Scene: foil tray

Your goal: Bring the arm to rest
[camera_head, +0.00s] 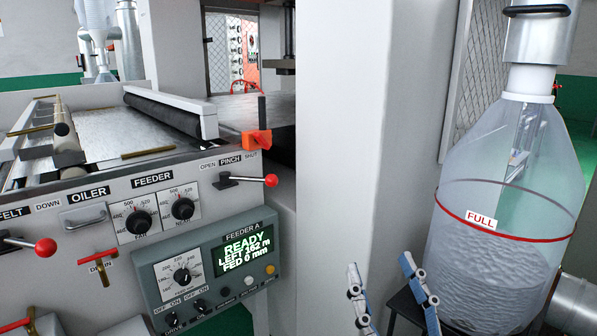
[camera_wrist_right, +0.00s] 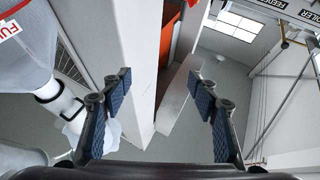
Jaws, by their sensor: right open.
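My right gripper (camera_head: 380,285) shows at the bottom of the head view, right of centre. Its two blue-padded fingers point up and stand well apart, with nothing between them. In the right wrist view the same gripper (camera_wrist_right: 163,82) is open and empty, facing a pale column and the room beyond. In the head view it is in front of the pale column and left of the clear bag. My left gripper is not in view.
A clear bag (camera_head: 500,262) marked FULL hangs at the right, close to my right gripper. A pale column (camera_head: 350,150) stands behind the gripper. At the left is a feeder machine (camera_head: 100,240) with levers, dials and a lit READY display (camera_head: 245,255).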

